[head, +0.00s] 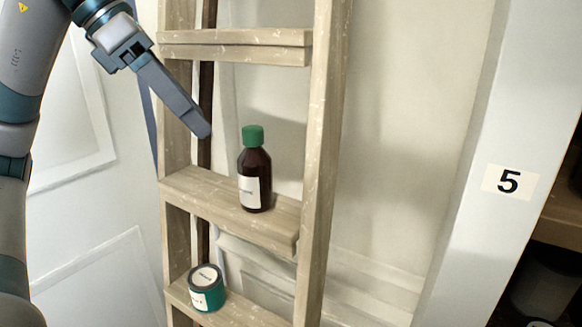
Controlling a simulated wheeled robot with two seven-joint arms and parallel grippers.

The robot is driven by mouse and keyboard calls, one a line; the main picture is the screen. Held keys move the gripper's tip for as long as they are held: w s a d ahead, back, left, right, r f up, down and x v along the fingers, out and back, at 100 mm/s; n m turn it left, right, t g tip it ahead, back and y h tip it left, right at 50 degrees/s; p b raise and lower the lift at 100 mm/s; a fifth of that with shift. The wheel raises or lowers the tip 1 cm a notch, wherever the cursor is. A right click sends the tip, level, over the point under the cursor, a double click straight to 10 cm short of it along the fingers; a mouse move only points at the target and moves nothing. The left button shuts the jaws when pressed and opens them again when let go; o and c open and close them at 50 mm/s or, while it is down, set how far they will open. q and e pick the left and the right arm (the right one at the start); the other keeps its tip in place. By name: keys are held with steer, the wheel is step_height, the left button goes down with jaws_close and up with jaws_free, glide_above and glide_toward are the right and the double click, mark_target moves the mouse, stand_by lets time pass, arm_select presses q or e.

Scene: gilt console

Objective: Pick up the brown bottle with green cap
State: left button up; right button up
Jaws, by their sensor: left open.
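The brown bottle with green cap (255,180) stands upright on a wooden ladder-like shelf step (190,188) in the head view. It has a white label on its front. My left gripper (203,131) comes in from the upper left, above and to the left of the bottle. It is open and apart from the bottle, its fingers seen nearly edge-on so that one largely hides the other. My right gripper is not in view.
The shelf's right upright (322,150) stands close to the bottle's right. An empty upper step (235,47) lies above. A pale post with a "5" label (508,181) is at right.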

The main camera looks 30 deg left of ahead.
arm_select(q)
steer(key=shift+s+a+r+y, duration=0.2)
steer(key=shift+a+y, duration=0.1)
steer(key=shift+a, duration=0.25)
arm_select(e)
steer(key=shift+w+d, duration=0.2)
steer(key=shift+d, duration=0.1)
